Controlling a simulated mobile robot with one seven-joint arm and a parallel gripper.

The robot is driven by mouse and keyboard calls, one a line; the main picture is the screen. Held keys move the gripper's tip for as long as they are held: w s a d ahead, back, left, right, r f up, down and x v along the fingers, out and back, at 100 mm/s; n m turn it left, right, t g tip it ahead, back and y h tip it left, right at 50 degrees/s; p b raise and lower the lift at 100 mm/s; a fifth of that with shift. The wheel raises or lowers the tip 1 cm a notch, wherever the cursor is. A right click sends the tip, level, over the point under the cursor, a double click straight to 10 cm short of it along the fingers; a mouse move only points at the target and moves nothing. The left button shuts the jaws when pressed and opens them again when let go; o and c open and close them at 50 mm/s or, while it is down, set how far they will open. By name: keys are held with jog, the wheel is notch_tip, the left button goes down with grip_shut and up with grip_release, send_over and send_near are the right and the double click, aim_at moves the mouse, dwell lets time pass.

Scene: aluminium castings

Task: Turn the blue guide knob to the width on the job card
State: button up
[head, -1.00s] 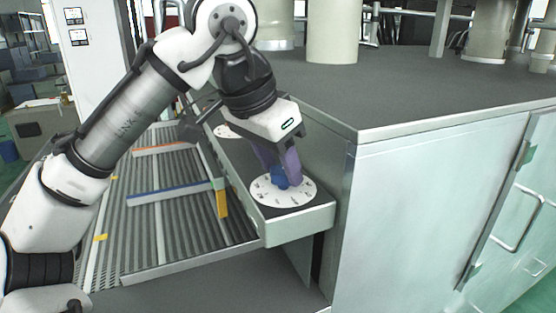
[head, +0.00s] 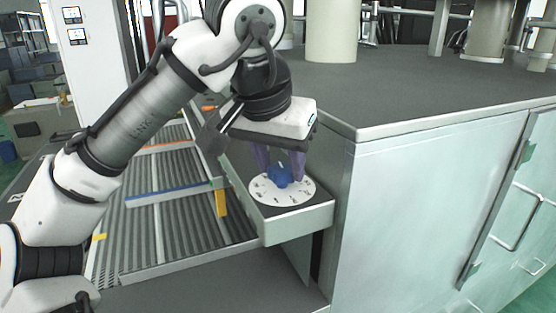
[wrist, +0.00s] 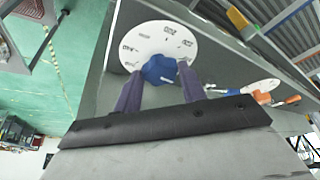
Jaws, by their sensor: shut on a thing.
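The blue guide knob (head: 279,178) stands at the centre of a white round dial (head: 262,195) with dark marks, too small to read, on the end of a grey box. My gripper (head: 279,174) reaches down from above, its two purple fingers shut on the knob, one on each side. In the wrist view the blue knob (wrist: 160,68) sits between the fingertips (wrist: 161,76), in front of the dial (wrist: 150,38). The blue guide bar (head: 165,193) lies across the ribbed conveyor. Two small cards (head: 75,26) hang on a white post; their text is unreadable.
An orange bar (head: 165,147) crosses the conveyor farther back. The large metal cabinet (head: 430,210) stands close on the right of the dial.

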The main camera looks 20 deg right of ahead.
jog(key=n+y, duration=0.1)
jog(key=n, duration=0.2)
jog(key=n+t, duration=0.1)
jog(key=n, duration=0.1)
jog(key=shift+s+d+n+y, duration=0.15)
jog(key=shift+d+n+y, duration=0.05)
jog(key=shift+n+y, duration=0.2)
dwell(0.4)
jog(key=o, duration=1)
jog(key=shift+c, duration=0.2)
